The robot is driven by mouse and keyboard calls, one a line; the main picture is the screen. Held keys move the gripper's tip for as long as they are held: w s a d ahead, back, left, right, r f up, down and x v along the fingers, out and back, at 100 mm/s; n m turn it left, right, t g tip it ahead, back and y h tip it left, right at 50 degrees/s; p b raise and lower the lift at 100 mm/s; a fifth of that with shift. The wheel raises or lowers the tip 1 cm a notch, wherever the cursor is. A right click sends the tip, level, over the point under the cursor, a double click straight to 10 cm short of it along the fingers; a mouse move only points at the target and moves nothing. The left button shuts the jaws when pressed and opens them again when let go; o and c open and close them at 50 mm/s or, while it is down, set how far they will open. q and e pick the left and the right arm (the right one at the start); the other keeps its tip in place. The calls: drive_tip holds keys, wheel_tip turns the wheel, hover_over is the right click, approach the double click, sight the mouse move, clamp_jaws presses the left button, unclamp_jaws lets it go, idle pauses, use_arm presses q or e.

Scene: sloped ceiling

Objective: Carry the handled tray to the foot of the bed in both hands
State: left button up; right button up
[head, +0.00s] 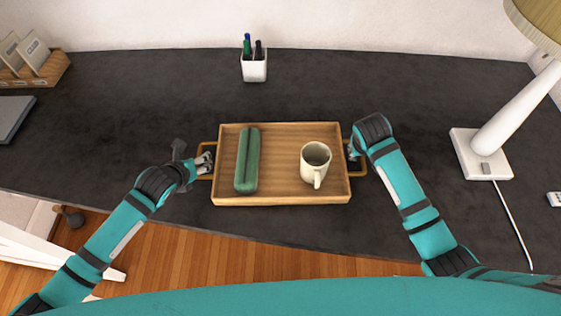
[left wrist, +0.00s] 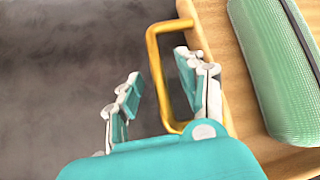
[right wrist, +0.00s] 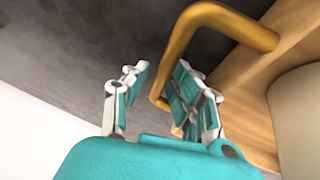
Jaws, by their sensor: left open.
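The wooden tray (head: 280,197) lies flat on the dark desk, with a brass handle at each short end. A green case (head: 246,160) lies in its left part and a white mug (head: 315,160) stands in its right part. My left gripper (head: 206,160) is at the left handle (left wrist: 155,75); its open fingers stand on either side of the bar, one inside the loop, with a gap. My right gripper (right wrist: 160,85) is open at the right handle (right wrist: 225,20), one finger inside the loop and one outside. In the head view its fingertips are mostly hidden.
A white pen cup (head: 254,70) stands behind the tray. A lamp (head: 490,140) with a cord stands at the right. A card box (head: 35,75) and a grey flat object (head: 14,115) are at the left. The desk around the tray is clear.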

use_arm(q)
drive_tip(key=shift+w+f, duration=0.2)
use_arm(e)
drive_tip(key=shift+w+f, duration=0.15)
drive_tip(key=shift+f, duration=0.1)
use_arm(q)
drive_tip(key=shift+c, duration=0.4)
use_arm(e)
drive_tip(key=shift+c, duration=0.3)
use_arm(q)
drive_tip(key=c, duration=0.4)
use_arm(e)
clamp_jaws()
use_arm(q)
clamp_jaws()
use_arm(e)
drive_tip(key=shift+d, duration=0.1)
use_arm(q)
drive_tip(key=shift+r, duration=0.1)
use_arm(e)
drive_tip(key=shift+r, duration=0.1)
